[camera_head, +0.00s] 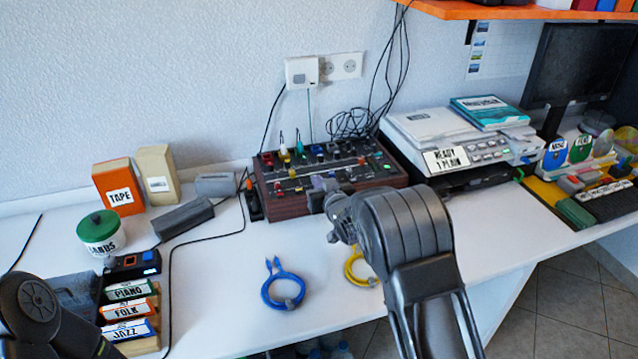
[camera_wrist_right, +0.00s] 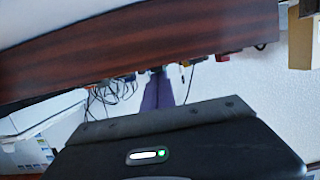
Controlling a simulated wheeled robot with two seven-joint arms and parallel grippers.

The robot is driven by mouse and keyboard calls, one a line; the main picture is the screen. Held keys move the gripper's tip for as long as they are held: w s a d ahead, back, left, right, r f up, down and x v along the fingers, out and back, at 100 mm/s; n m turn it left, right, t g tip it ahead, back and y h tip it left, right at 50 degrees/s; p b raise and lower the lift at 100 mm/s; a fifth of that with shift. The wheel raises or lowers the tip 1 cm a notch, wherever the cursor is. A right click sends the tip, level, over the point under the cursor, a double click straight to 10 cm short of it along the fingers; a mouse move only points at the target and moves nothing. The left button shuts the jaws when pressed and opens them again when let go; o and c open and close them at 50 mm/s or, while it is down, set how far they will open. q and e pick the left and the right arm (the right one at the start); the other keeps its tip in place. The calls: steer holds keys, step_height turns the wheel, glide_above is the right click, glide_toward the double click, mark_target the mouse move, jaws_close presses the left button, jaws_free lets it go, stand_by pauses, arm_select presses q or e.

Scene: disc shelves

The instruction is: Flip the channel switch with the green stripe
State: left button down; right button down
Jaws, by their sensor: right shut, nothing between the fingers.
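The mixer (camera_head: 287,205) is a wooden-sided box on the desk against the wall, with a dark top full of coloured knobs and small switches. A teal-green plug or cap (camera_head: 299,148) stands at its back edge. The switches are too small to tell which has the green stripe. My right gripper (camera_head: 323,184) is shut and empty at the mixer's front edge, near the middle, its tips partly hiding the panel. In the right wrist view the shut purple fingers (camera_wrist_right: 158,90) reach toward the mixer's wooden side (camera_wrist_right: 150,40); contact cannot be told. My left gripper is out of view.
A blue cable coil (camera_head: 283,288) and a yellow one (camera_head: 357,268) lie in front of the mixer. A printer-like device (camera_head: 440,150) stands at right, grey blocks (camera_head: 183,218) and a TAPE box (camera_head: 118,190) at left. Black cables hang behind.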

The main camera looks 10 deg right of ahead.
steer(key=shift+f+b, duration=0.4)
steer(key=shift+b, duration=0.15)
steer(key=shift+r, duration=0.15)
steer(key=shift+w+r, duration=0.1)
steer(key=shift+r, duration=0.25)
steer(key=r, duration=0.1)
steer(key=r+p, duration=0.1)
steer(key=r, duration=0.1)
steer(key=shift+w+r, duration=0.3)
steer(key=shift+r, duration=0.05)
steer(key=r+v, duration=0.1)
steer(key=v, duration=0.8)
steer(key=shift+s+r, duration=0.15)
steer(key=shift+s, duration=0.15)
steer(key=shift+r, duration=0.1)
